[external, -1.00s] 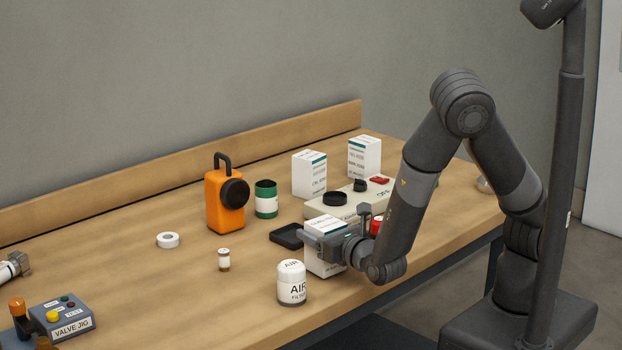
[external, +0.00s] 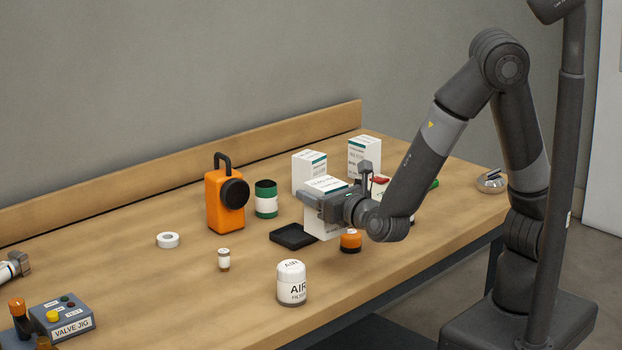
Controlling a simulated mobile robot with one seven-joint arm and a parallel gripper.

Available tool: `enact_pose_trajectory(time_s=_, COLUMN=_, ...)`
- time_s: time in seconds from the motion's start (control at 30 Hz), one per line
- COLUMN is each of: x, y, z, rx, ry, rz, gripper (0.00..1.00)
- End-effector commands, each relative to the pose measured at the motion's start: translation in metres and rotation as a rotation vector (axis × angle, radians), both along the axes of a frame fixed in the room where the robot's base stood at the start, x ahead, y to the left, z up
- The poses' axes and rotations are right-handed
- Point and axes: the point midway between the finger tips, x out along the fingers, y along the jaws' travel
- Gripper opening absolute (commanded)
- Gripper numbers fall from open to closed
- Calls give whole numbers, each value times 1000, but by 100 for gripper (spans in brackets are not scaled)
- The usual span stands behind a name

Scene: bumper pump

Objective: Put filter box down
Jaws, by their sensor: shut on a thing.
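My gripper (external: 332,204) is shut on a white filter box (external: 317,223) with a dark green stripe on top. The box is upright, just right of the shallow black tray (external: 293,237). The fingers and wrist cover part of it. Whether its underside touches the table or hangs just above it, I cannot tell.
Two similar white boxes (external: 308,172) (external: 364,156) stand behind. A small orange-capped jar (external: 351,241) is close by the wrist. A white air filter (external: 291,283) is at the front, and an orange lantern-like unit (external: 225,200) is further left. The front centre of the table (external: 230,310) is clear.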

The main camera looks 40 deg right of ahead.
Motion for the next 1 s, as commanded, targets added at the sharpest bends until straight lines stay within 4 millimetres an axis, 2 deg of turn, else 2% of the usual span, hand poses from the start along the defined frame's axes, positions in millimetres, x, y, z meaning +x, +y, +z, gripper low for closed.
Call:
enact_pose_trajectory(time_s=0.07, x=3, y=7, z=1, rx=3, ry=-3, rz=13, gripper=25)
enact_pose_trajectory(time_s=0.17, x=11, y=28, z=3, rx=8, ry=-4, rz=55, gripper=25)
enact_pose_trajectory(time_s=0.27, x=24, y=65, z=5, rx=15, ry=-6, rz=130, gripper=25)
enact_pose_trajectory(time_s=0.5, x=50, y=167, z=11, rx=16, ry=-5, rz=339, gripper=25)
enact_pose_trajectory(time_s=0.6, x=57, y=198, z=13, rx=11, ry=-5, rz=404, gripper=25)
enact_pose_trajectory(time_s=0.8, x=60, y=232, z=11, rx=2, ry=-2, rz=471, gripper=25)
enact_pose_trajectory(time_s=1.0, x=46, y=268, z=-11, rx=-2, ry=-2, rz=480, gripper=25)
